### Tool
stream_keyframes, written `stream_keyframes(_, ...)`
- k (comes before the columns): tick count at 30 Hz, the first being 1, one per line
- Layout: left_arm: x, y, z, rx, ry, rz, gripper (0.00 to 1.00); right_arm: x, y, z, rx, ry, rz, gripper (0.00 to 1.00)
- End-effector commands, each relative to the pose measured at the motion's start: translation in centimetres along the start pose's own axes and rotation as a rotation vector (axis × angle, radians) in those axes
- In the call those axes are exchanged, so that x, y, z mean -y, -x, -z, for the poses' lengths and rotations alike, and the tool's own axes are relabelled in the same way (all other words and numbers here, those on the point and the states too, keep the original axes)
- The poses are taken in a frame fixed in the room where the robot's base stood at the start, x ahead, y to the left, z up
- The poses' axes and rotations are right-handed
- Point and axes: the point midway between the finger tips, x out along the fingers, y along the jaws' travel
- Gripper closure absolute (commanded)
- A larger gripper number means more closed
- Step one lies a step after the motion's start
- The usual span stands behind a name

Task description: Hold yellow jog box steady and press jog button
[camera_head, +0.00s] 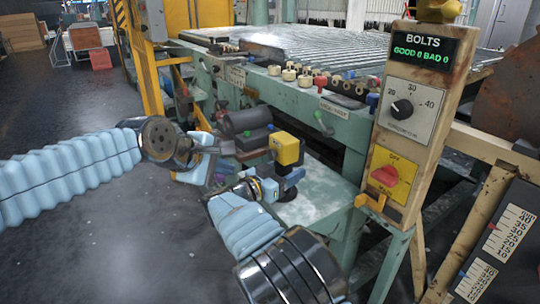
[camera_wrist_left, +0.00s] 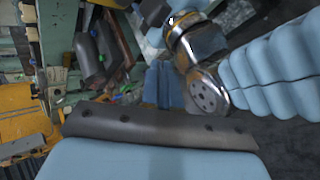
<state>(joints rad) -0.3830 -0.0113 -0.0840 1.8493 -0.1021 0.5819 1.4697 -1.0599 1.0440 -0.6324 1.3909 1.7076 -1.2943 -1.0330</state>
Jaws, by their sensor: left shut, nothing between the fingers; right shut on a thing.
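The yellow jog box (camera_head: 286,147) is in the middle of the head view, over the pale green ledge of the machine. It has a dark patch on one side; I cannot make out the jog button. My right gripper (camera_head: 290,180) comes up from the bottom and is shut on the jog box at its lower part; the box hides some of the contact. My left gripper (camera_head: 203,168) is shut and empty, to the left of the box and apart from it. In the left wrist view the jog box cannot be made out for certain.
The green machine (camera_head: 345,125) with knobs and a roller bed stands behind. A wooden control post (camera_head: 415,110) with a dial, a red switch and a BOLTS display rises at the right. A dark roller (camera_head: 245,120) lies behind the box.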

Motion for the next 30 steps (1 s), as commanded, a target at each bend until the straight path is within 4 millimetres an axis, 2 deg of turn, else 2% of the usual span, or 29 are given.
stream_keyframes(9, -2.3, -3.2, -2.3, 0.001, -0.003, 0.0, 1.0, 0.0, 0.0, 0.0, 0.0, 0.0, 0.0, 0.88)
stream_keyframes(15, -3.3, -4.6, -3.4, 0.001, -0.001, 0.0, 1.0, 0.0, 0.0, 0.0, 0.0, 0.0, 0.0, 0.88)
stream_keyframes(30, -3.8, -5.2, -3.9, 0.0, 0.0, -0.001, 1.0, 0.0, 0.0, 0.0, 0.0, 0.0, 0.0, 0.88)
